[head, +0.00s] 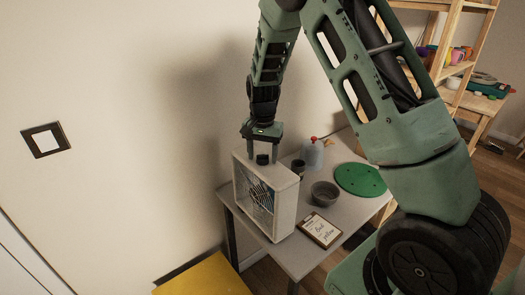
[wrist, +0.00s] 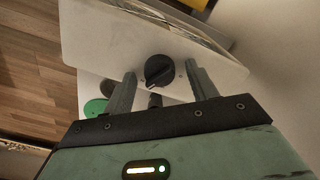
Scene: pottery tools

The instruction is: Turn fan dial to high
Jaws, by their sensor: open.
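The fan (head: 283,206) is a pale box with a grille on its front, standing on the grey table (head: 290,257) near the wall. Its black dial (head: 262,159) is on the top face; the dial also shows in the wrist view (wrist: 159,71), with its ridge tilted. My gripper (head: 263,152) points down over the fan's top and is open. In the wrist view my gripper (wrist: 160,85) has one finger on each side of the dial, with gaps visible between fingers and dial. The dial's setting marks are too small to read.
On the table are a dark bowl (head: 325,193), a green disc (head: 360,180), a bottle with a red cap (head: 314,153), a dark cup (head: 298,168) and a clipboard with writing (head: 320,230). The wall (head: 130,130) is close behind the fan. A yellow surface (head: 205,278) lies below.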

